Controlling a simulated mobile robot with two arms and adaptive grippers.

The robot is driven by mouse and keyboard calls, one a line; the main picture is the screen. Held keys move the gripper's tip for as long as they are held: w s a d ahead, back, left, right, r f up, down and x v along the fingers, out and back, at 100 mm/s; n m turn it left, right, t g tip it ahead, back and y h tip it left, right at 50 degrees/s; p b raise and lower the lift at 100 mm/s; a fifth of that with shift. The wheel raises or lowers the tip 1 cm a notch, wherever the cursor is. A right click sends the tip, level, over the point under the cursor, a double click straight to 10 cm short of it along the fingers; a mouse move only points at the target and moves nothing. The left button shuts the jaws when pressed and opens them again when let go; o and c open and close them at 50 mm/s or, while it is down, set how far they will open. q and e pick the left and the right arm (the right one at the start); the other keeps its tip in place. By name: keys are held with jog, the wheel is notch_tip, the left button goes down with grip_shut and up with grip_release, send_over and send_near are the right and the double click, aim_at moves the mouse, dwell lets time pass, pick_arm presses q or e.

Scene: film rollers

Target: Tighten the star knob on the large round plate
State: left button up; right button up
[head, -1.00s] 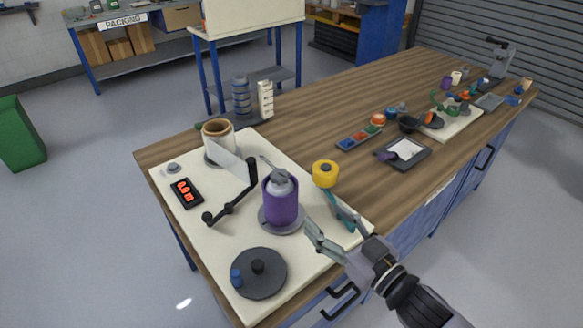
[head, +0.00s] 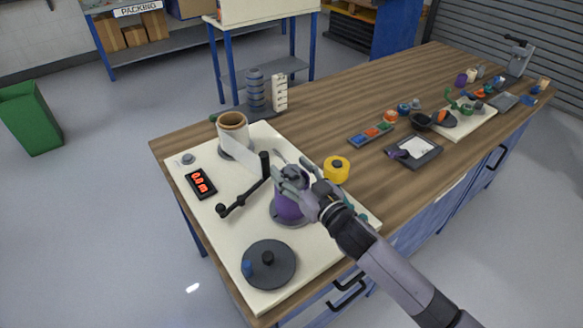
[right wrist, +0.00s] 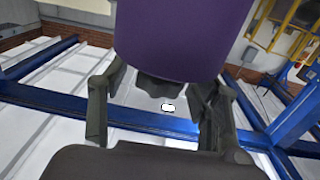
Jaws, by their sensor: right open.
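A purple roll (head: 288,207) stands upright on a round grey plate (head: 291,221) on the cream board. A grey lobed knob sits at its top, mostly hidden by my gripper in the head view. In the right wrist view the purple roll (right wrist: 180,35) fills the upper middle, with the dark lobed knob (right wrist: 172,90) at its end. My right gripper (head: 292,174) is open at the roll's top, its fingers on either side of the knob in the wrist view; contact cannot be told. My left gripper is out of view.
A crank arm (head: 240,196) stands left of the roll, with a white strip and brown-rimmed roll (head: 232,130) behind. A yellow spool (head: 337,169) stands close right of my gripper. Bare wooden benchtop (head: 310,115) lies behind.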

jog(key=shift+w+a, duration=0.15)
jog(key=shift+w, duration=0.05)
jog(key=shift+c, duration=0.4)
